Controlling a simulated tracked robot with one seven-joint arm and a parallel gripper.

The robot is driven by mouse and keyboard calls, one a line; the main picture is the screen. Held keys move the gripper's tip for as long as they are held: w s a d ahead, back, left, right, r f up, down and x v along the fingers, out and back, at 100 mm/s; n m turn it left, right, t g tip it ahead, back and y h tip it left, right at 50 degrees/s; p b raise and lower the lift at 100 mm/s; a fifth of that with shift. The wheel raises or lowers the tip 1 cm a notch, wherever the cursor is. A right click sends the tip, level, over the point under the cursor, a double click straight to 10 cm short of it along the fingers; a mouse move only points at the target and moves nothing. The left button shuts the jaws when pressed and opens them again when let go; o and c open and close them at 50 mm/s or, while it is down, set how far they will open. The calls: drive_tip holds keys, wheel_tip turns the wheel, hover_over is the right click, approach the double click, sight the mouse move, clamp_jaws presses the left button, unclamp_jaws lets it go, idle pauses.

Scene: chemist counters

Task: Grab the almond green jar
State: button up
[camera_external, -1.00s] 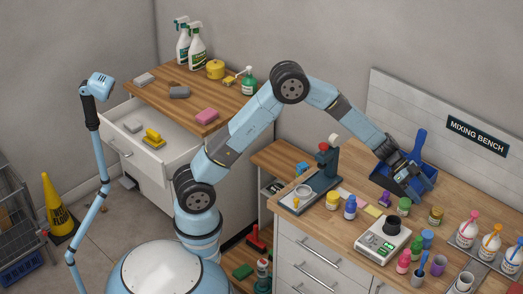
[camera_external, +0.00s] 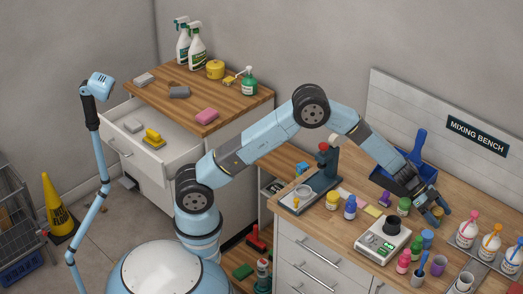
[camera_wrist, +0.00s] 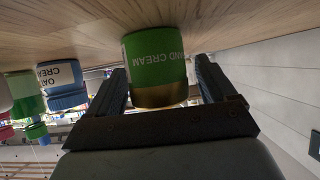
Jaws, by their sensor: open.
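The green jar (camera_wrist: 157,55) with a gold lid appears upside down in the wrist view; its label reads "…ND CREAM", with the start of the word turned out of sight. It stands on the wooden bench top, between the two fingers of my gripper (camera_wrist: 160,72). The fingers are open, one on each side, with a gap seen at the lid. In the external view my gripper (camera_external: 437,212) is low over the bench, pointing down toward the front right, and mostly covers the jar there.
An "OAT CREAM" jar (camera_wrist: 62,82) with a blue lid stands to the left in the wrist view. A blue dustpan (camera_external: 385,178) lies behind my wrist. A scale (camera_external: 383,238), a green-lidded jar (camera_external: 404,205) and squeeze bottles (camera_external: 491,243) are nearby.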

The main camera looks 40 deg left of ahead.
drive_tip(key=shift+d+f, duration=0.15)
drive_tip(key=shift+d, duration=0.15)
drive_tip(key=c, duration=1.1)
drive_tip(key=shift+o, duration=0.2)
